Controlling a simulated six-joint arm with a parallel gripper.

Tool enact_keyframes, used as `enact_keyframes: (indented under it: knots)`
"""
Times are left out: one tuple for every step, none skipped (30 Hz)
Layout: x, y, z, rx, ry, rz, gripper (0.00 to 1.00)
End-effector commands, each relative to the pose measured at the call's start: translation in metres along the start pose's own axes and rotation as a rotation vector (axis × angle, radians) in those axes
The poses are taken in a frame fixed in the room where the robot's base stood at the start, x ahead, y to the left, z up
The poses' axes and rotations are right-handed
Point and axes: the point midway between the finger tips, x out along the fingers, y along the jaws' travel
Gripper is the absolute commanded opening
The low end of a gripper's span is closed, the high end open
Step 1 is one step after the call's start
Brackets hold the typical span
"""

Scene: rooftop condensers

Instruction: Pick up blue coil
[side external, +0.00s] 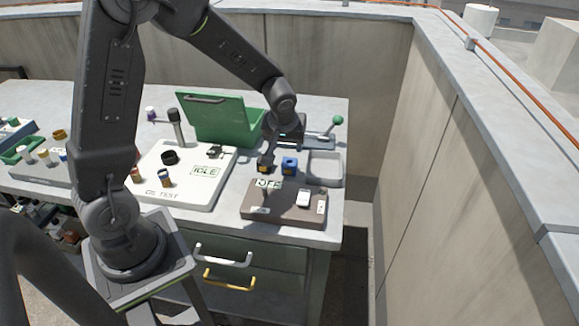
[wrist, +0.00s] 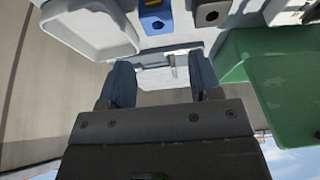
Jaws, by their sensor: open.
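The blue coil (side external: 289,165) is a small blue block with a dark round hole, on the bench behind the brown box. It also shows at the top of the wrist view (wrist: 155,20), cut off by the frame edge. A dark block (side external: 265,168) with a yellow part stands just left of it in the side view. My gripper (side external: 288,134) is above and behind the coil, apart from it. In the wrist view my gripper (wrist: 162,82) has its two blue-grey fingers spread wide, with nothing held between them.
A shallow grey tray (side external: 325,182) lies right of the coil. The brown box (side external: 283,212) marked OFF is in front. The white test board (side external: 185,190) marked IDLE is left. An open green case (side external: 220,118) and a green-knobbed lever (side external: 338,121) stand behind.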

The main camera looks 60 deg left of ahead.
Motion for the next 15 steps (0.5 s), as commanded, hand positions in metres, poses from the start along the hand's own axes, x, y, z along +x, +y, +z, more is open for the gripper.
enact_keyframes:
  knots:
    - [0.011,0.0,0.001,0.0,-0.004,-0.002,0.57]
    - [0.017,0.0,0.001,0.001,-0.003,-0.002,0.57]
    - [0.024,0.0,0.001,0.0,-0.003,-0.001,0.57]
    - [0.028,0.0,0.0,0.0,-0.002,-0.001,0.57]
    - [0.032,0.0,0.001,0.001,-0.002,-0.002,0.57]
    - [0.037,0.0,0.0,0.0,-0.001,0.0,0.57]
    - [0.04,0.0,0.0,0.0,-0.001,0.0,0.57]
    - [0.042,0.0,0.0,-0.001,-0.001,0.0,0.57]
    - [0.044,0.0,0.0,0.0,0.0,0.0,0.57]
    - [0.045,0.0,0.0,0.0,0.0,0.001,0.57]
    - [0.046,0.0,0.0,0.001,0.0,0.001,0.57]
    - [0.049,0.0,0.001,0.001,0.0,0.001,0.57]
    - [0.052,0.001,0.002,0.001,-0.001,0.001,0.57]
    - [0.056,0.001,0.002,0.001,-0.002,0.001,0.57]
    - [0.061,0.001,0.004,0.002,-0.002,0.0,0.57]
